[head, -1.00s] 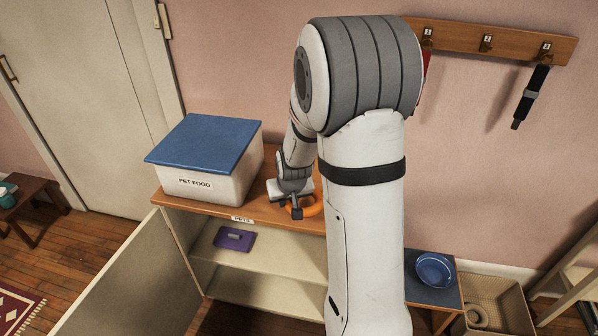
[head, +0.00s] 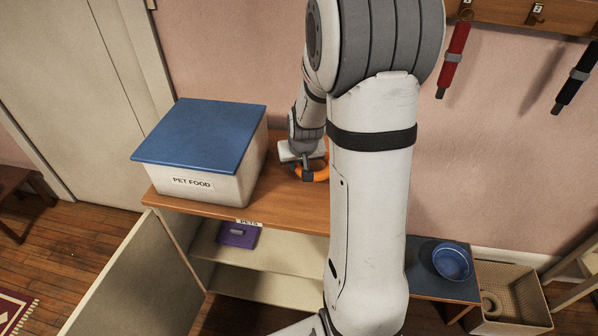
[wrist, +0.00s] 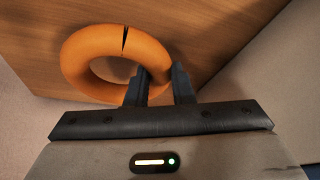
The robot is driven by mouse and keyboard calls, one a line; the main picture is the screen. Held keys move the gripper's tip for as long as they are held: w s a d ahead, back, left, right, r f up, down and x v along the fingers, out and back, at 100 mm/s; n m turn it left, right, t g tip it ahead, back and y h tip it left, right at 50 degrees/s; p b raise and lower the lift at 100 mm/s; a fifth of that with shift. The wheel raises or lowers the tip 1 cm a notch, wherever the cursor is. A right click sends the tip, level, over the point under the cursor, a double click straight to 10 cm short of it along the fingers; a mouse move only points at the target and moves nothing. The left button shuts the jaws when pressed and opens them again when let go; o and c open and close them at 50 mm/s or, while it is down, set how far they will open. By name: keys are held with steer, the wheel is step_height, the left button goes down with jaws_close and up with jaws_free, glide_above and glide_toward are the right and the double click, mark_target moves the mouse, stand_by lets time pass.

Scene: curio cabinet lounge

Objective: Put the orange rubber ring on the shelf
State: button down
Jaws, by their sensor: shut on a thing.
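The orange rubber ring (head: 319,174) is at the top of the wooden cabinet, right of the pet food bin. My gripper (head: 307,174) is shut on one side of its band. In the wrist view the ring (wrist: 82,55) shows a thin dark slit, and the fingers (wrist: 158,86) pinch its near right part. I cannot tell whether the ring touches the cabinet top (head: 285,206) or hangs just above it. The cabinet below, labelled PETS, stands open, with a pale inner shelf (head: 285,262). My arm hides the cabinet's right part.
A white bin (head: 225,180) with a blue lid fills the cabinet top's left. A purple object (head: 238,236) lies on the inner shelf's left. The open door (head: 130,285) sticks out at left. A blue bowl (head: 452,262) and a basket (head: 515,305) are at right.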

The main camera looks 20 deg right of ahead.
step_height(320, 180, down, 3)
steer(key=shift+f, duration=0.15)
steer(key=shift+s, duration=0.1)
steer(key=c, duration=1.7)
jaws_free()
steer(key=shift+f+b, duration=0.15)
steer(key=shift+b, duration=0.15)
steer(key=o, duration=0.4)
steer(key=shift+o, duration=0.2)
